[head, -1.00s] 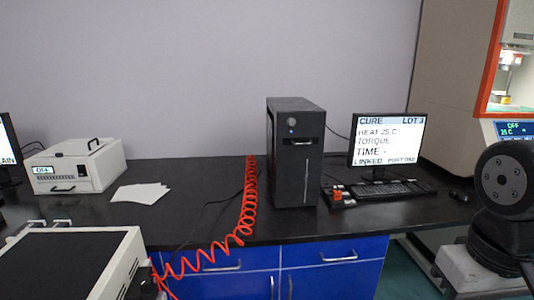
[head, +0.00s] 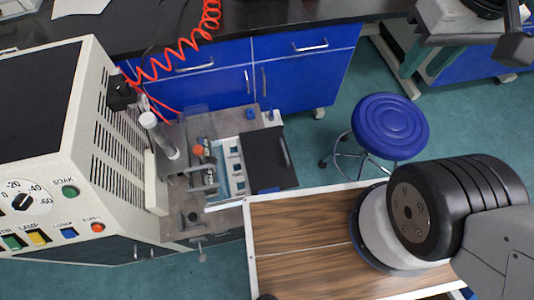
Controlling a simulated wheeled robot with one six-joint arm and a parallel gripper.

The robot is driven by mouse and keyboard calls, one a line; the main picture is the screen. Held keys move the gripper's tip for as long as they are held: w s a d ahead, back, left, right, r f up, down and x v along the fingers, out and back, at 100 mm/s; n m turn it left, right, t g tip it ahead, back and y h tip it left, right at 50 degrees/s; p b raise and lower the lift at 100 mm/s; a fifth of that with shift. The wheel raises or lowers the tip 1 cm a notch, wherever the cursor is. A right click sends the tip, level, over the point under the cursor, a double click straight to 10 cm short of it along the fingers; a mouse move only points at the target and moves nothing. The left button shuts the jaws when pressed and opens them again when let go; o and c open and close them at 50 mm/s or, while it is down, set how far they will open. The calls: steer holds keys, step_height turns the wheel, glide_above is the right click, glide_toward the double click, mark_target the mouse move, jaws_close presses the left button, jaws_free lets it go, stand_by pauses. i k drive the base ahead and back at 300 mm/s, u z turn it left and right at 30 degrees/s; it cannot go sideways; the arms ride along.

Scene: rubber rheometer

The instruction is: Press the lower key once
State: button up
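My gripper is not in view; only dark links of my arm show at the right, well apart from the panel.
A dial and a green SOAK button (head: 70,191) sit above the keys. Beside the machine is a grey fixture (head: 195,185) with clamps and a tray. A wood-topped surface (head: 300,240) lies below my arm. A blue stool (head: 390,126) stands on the open floor.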

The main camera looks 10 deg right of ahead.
mark_target(69, 235)
steer(key=u, duration=0.7)
steer(key=k, duration=1.05)
steer(key=u, duration=1.25)
steer(key=i, duration=0.8)
steer(key=z, duration=0.25)
